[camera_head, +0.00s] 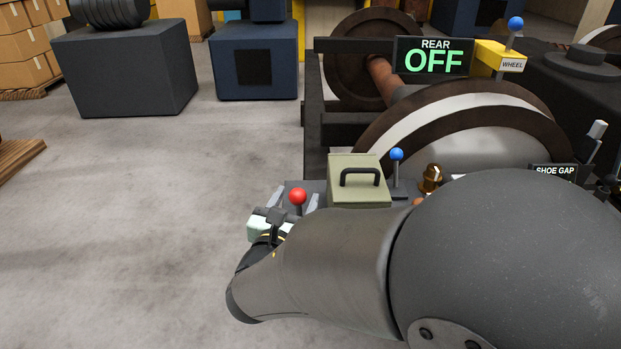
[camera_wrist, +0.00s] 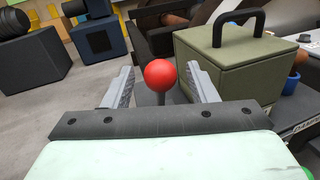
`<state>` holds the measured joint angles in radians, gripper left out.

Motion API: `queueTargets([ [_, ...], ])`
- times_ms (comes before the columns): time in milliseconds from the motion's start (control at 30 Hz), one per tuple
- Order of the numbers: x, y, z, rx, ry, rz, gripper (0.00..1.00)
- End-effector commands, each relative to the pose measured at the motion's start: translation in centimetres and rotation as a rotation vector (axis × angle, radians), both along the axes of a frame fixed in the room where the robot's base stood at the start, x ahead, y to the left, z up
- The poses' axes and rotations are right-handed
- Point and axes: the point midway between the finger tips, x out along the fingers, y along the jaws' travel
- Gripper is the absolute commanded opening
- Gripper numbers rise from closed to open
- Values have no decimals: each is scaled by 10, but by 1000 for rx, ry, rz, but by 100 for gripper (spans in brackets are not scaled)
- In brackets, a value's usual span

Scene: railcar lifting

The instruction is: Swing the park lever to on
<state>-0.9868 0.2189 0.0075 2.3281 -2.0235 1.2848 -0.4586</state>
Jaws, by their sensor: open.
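A lever with a red ball knob (camera_head: 298,197) stands at the left end of the dark bench, left of the olive box. No label naming it the park lever is readable. In the wrist view the red knob (camera_wrist: 160,75) sits between the two fingers of my gripper (camera_wrist: 160,88), with gaps on both sides. My gripper is open and holds nothing. In the head view my arm hides most of my gripper (camera_head: 290,205) and the lever's base.
An olive box with a black handle (camera_head: 358,185) stands just right of the red knob. A blue-knobbed lever (camera_head: 397,170) and a brass part (camera_head: 431,178) are beyond it. A sign (camera_head: 434,57) reads "REAR OFF" by a yellow "WHEEL" block (camera_head: 500,60).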

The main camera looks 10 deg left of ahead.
Motion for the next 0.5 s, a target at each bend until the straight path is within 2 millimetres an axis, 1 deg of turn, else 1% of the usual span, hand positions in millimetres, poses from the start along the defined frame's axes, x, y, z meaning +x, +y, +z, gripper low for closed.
queueTargets([
  [100,11,-1,0,0,-1,-1,52],
  [200,16,-1,0,0,0,-1,52],
  [467,16,-1,0,0,0,0,52],
  [500,16,-1,0,0,0,0,44],
])
